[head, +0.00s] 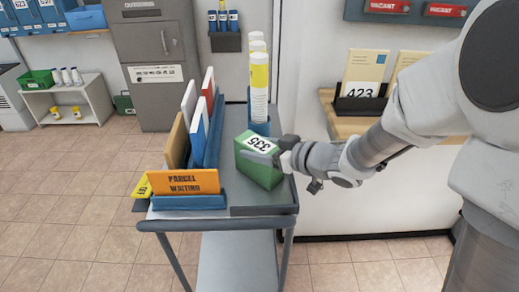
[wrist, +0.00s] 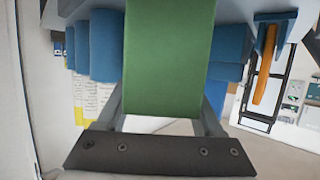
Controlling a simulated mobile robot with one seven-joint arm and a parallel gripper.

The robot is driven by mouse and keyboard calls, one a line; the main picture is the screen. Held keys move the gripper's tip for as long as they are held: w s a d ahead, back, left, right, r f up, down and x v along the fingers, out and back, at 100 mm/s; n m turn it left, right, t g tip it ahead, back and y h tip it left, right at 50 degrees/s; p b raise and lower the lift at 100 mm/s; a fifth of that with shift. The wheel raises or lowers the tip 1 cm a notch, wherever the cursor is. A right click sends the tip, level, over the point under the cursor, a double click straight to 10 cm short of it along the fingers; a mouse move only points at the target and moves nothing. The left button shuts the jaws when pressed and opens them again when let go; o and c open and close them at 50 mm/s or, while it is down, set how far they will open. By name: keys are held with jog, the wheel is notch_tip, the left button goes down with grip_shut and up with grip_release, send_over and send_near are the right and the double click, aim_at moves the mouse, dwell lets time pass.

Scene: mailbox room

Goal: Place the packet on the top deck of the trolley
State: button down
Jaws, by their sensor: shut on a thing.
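The packet (head: 259,160) is a green box with a white label reading 335 on top. In the head view it is at the right part of the trolley's grey top deck (head: 262,196). My gripper (head: 272,157) comes from the right and is shut on the packet. In the wrist view the green packet (wrist: 168,60) fills the middle between the two fingers of my gripper (wrist: 165,115). I cannot tell whether the packet's underside touches the deck.
A blue rack with upright folders (head: 200,125) stands left of the packet. An orange "Parcel waiting" sign (head: 184,182) is at the front left. Tall white and yellow tubes (head: 259,85) stand behind it. A wooden wall shelf (head: 350,122) is on the right.

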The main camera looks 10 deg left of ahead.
jog(key=shift+f, duration=0.1)
grip_release()
jog(key=p+v, duration=0.4)
jog(key=v, duration=0.8)
jog(key=w+d+r+m+t+h, duration=0.45)
jog(key=d+h, duration=0.25)
jog(key=d, duration=0.2)
jog(key=s+d+r+m+h, duration=0.25)
jog(key=d+r+h, duration=0.2)
jog(key=d, duration=0.35)
jog(key=s+m+g, duration=0.1)
jog(key=s+g, duration=0.1)
jog(key=s, duration=0.3)
jog(key=s+m+g, duration=0.2)
jog(key=s, duration=0.4)
jog(key=s+f+m+g, duration=0.1)
jog(key=s+m+g, duration=0.1)
jog(key=s, duration=0.4)
jog(key=shift+s+a+h, duration=0.2)
jog(key=shift+a+h, duration=0.15)
jog(key=shift+a, duration=0.05)
